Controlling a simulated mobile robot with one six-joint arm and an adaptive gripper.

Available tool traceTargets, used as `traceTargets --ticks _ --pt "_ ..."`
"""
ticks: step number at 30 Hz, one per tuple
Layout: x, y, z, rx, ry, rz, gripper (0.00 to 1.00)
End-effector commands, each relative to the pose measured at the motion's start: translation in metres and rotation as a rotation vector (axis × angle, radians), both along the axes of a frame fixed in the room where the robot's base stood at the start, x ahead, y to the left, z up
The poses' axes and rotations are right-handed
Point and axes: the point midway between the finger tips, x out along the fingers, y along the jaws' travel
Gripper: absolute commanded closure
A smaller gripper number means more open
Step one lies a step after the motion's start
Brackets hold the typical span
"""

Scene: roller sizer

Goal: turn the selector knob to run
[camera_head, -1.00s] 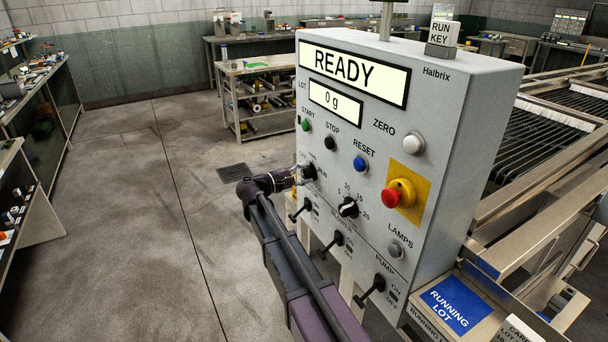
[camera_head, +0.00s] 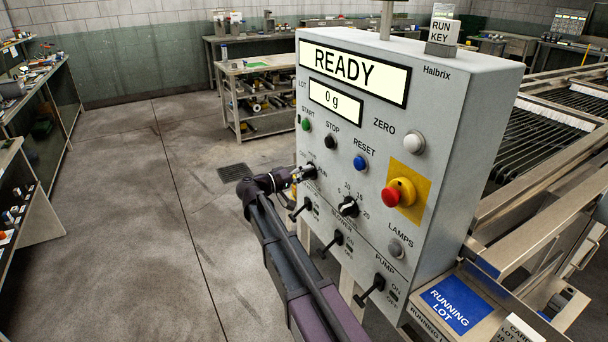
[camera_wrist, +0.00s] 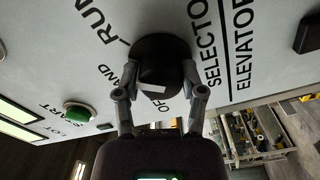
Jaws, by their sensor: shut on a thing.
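The selector knob (camera_wrist: 160,58) is round and black, on the grey front of the control cabinet. In the wrist view, the words RUN and OFF stand around it, and SELECTOR is printed beside it. My gripper (camera_wrist: 161,76) has one finger on each side of the knob and is shut on it. A pale mark shows on the knob's near side by the OFF lettering; which position it points to is unclear. In the head view the knob (camera_head: 309,172) is small at the cabinet's left edge, partly hidden by my gripper (camera_head: 299,175).
The display (camera_head: 352,74) reads READY and the smaller one (camera_head: 335,104) 0 g. Open floor lies left of the cabinet.

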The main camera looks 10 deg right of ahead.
Motion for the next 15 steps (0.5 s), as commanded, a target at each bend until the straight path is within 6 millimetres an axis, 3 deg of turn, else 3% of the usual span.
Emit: traceTargets --ticks 15 --pt "-0.0006 -0.0014 -0.0013 0.117 -0.354 -0.003 0.95"
